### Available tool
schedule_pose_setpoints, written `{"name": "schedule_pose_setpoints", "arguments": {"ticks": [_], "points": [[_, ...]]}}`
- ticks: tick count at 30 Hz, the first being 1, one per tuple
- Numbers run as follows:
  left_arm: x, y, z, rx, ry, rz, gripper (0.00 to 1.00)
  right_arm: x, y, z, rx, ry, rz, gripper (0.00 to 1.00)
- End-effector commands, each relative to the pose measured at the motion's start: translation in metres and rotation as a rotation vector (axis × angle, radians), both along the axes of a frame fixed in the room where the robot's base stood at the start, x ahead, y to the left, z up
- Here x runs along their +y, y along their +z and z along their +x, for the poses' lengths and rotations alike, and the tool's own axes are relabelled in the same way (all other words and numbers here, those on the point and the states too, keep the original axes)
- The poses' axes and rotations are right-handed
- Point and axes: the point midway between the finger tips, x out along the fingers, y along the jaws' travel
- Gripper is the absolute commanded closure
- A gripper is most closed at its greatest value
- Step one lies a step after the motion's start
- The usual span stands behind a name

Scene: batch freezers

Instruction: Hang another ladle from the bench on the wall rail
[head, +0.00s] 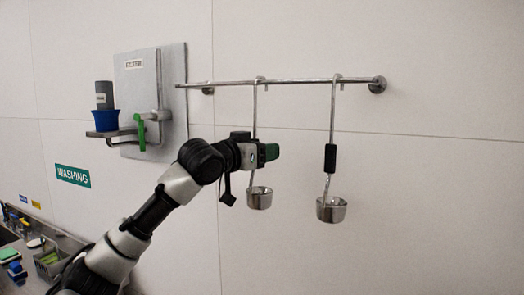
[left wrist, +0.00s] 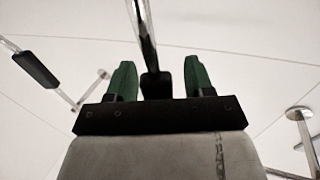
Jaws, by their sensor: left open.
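A metal rail (head: 300,81) runs across the wall. Two ladles hang from it by their hooked tops. The left ladle (head: 259,198) hangs behind my left gripper, which hides its grip. The right ladle (head: 331,210) hangs apart from it, with its black grip in plain sight. My left gripper (head: 268,152) is open at the left ladle's handle. In the left wrist view, the green fingers (left wrist: 160,80) stand on either side of that ladle's black grip (left wrist: 154,86), with gaps showing. The other ladle's grip (left wrist: 35,69) shows at the left. No ladle shows on the visible part of the bench (head: 38,277).
Washing items crowd the bench at lower left. The wall below and right of the ladles is clear.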

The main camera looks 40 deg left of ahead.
Motion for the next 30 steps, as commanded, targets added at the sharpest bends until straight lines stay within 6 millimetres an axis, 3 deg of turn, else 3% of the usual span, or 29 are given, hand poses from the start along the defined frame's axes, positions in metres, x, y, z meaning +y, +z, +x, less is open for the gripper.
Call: {"name": "schedule_pose_setpoints", "arguments": {"ticks": [5,19,24,30], "points": [[0.001,-0.003,-0.008,0.001,0.002,0.0,0.47,0.001,-0.008,0.0,-0.001,-0.001,0.001,0.52],[0.004,-0.006,-0.09,-0.002,0.002,0.002,0.47,0.003,-0.073,0.001,-0.001,-0.001,0.004,0.52],[0.004,-0.003,-0.105,-0.001,0.001,0.001,0.47,0.003,-0.082,0.001,-0.001,-0.001,0.004,0.52],[0.004,0.0,-0.108,-0.001,-0.001,0.0,0.47,0.003,-0.083,0.001,-0.001,-0.001,0.004,0.52]]}}
